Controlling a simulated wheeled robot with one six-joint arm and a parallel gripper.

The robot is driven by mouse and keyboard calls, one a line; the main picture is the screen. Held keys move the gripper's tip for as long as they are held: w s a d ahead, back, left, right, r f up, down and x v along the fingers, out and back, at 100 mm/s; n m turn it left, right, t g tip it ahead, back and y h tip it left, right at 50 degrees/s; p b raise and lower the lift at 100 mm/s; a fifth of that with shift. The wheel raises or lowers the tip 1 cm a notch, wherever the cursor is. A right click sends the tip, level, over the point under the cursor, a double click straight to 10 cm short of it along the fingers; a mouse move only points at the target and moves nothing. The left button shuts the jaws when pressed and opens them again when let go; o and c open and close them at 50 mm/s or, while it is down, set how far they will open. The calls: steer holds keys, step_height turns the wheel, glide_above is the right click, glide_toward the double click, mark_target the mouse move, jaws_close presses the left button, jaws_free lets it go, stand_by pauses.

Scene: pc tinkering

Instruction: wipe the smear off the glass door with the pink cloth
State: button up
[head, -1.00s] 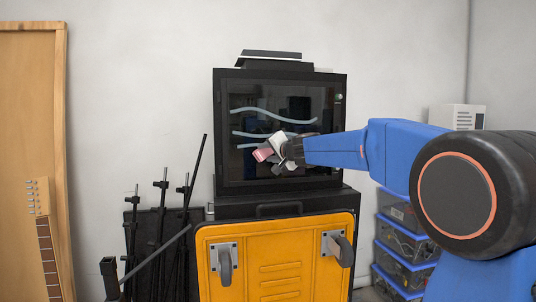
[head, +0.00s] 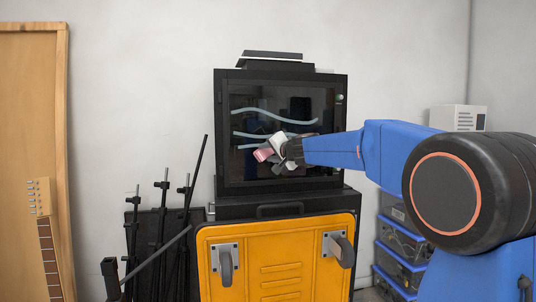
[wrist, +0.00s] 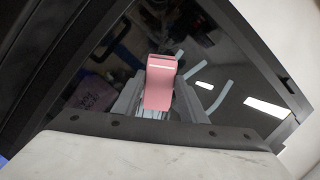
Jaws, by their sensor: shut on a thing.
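The glass door (head: 300,98) is the dark front of a black cabinet. A pale wavy smear (head: 273,116) runs across its upper part, with shorter pale strokes lower down at the left, partly behind my gripper. My gripper (head: 268,152) is in front of the lower middle of the glass, shut on the pink cloth (head: 263,155). In the wrist view the pink cloth (wrist: 160,85) stands up between the fingers, and parts of the smear (wrist: 215,95) show on the glass to its right. I cannot tell whether the cloth touches the glass.
Black stands (head: 160,230) lean at the left. Stacked bins (head: 400,245) are at the right, partly behind my arm. A wooden board (head: 30,120) is at the far left.

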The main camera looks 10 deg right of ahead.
steer(key=shift+d, duration=6.85)
steer(key=shift+a+r, duration=1)
steer(key=shift+a, duration=5.95)
steer(key=d+r, duration=0.1)
steer(key=d, duration=0.9)
steer(key=shift+d+r, duration=0.35)
steer(key=shift+d, duration=0.05)
